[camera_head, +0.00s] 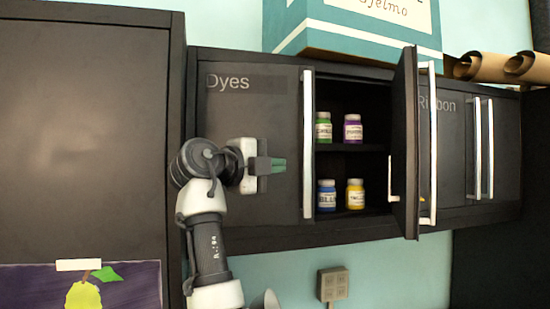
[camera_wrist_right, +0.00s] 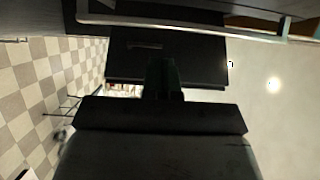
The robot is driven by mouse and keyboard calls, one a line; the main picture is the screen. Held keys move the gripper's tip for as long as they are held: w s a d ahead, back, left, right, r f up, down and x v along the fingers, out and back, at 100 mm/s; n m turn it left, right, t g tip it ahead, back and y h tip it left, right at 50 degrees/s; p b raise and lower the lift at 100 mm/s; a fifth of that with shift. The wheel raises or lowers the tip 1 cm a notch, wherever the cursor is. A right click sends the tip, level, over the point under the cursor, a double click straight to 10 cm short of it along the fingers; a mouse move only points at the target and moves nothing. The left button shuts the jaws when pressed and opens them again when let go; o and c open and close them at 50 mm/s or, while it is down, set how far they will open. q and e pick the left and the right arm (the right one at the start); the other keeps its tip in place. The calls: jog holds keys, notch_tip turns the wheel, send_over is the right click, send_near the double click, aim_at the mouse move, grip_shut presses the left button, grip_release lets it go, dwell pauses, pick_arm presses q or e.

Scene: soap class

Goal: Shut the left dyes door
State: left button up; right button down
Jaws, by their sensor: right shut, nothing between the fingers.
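The left dyes door (camera_head: 245,120) is a dark panel labelled "Dyes" with a long vertical silver handle (camera_head: 307,150) along its right edge. It looks flush or nearly flush with the cabinet front; a small gap is hard to tell. My right gripper (camera_head: 279,165) is in front of this door, left of the handle, fingers pointing right. It is shut and empty; its green fingers also show in the right wrist view (camera_wrist_right: 165,75). Whether it touches the door is unclear. My left gripper is out of view.
The right door (camera_head: 405,140) stands open, nearly edge-on. Between the doors, shelves hold green (camera_head: 323,128), purple (camera_head: 353,129), blue (camera_head: 327,196) and yellow (camera_head: 355,195) jars. A teal-and-white box (camera_head: 350,40) and brown rolls (camera_head: 500,68) sit on top. A ribbon cabinet (camera_head: 455,150) is at right.

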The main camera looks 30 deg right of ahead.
aim_at(302, 165)
jog(key=p+x, duration=0.3)
jog(key=x, duration=0.4)
jog(key=shift+s+d, duration=0.1)
jog(key=shift+d, duration=0.25)
